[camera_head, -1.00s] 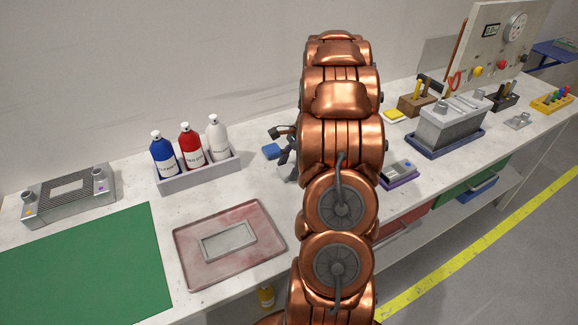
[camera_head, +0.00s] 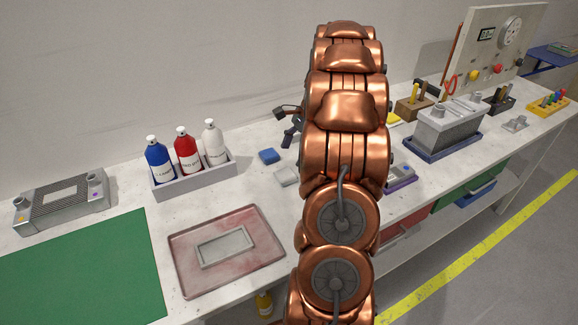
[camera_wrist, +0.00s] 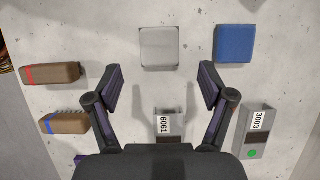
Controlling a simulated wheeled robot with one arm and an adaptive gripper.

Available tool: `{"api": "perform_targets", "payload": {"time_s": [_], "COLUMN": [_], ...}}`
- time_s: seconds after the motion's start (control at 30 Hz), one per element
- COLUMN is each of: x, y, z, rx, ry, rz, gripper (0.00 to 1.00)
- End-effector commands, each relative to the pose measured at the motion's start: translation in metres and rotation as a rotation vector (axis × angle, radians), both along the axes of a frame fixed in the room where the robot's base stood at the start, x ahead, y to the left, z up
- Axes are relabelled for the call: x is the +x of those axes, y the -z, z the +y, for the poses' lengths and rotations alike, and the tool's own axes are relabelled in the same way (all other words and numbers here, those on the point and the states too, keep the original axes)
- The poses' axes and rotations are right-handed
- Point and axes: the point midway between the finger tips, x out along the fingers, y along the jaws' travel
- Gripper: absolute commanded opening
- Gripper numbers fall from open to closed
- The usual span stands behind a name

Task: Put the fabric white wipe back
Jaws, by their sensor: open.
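The white wipe (camera_head: 286,176) is a flat, pale square lying on the bench top beside a blue wipe (camera_head: 269,156). In the wrist view the white wipe (camera_wrist: 160,48) lies flat, with the blue wipe (camera_wrist: 234,43) to its right and a gap between them. My gripper (camera_wrist: 160,80) is open and empty, its fingers spread wide. The white wipe appears just past the fingertips, centred between them and not touched. In the head view my gripper (camera_head: 285,127) is partly hidden by my arm, above the bench behind the wipes.
Two brushes, one red-banded (camera_wrist: 50,74) and one blue-banded (camera_wrist: 64,122), lie at the left. Holders labelled 6061 (camera_wrist: 168,124) and 3003 (camera_wrist: 257,127) stand nearby. A bottle tray (camera_head: 196,177) and a reddish tray (camera_head: 226,282) are left of my arm.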

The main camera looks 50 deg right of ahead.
Motion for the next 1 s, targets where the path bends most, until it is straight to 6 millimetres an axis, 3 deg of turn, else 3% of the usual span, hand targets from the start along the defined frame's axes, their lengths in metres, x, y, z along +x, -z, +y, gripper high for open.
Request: {"api": "perform_targets", "payload": {"time_s": [0.4,0.73,0.87,1.0], "x": [-0.006,-0.007,-0.003,0.002], "y": [-0.043,-0.05,-0.054,-0.064], "z": [-0.017,-0.018,0.001,0.048], "rx": [0.001,0.0,-0.008,-0.035], "ry": [-0.001,-0.004,-0.058,-0.202], "rz": [-0.001,0.001,-0.001,-0.013], "gripper": [0.81,0.81,0.81,0.81]}}
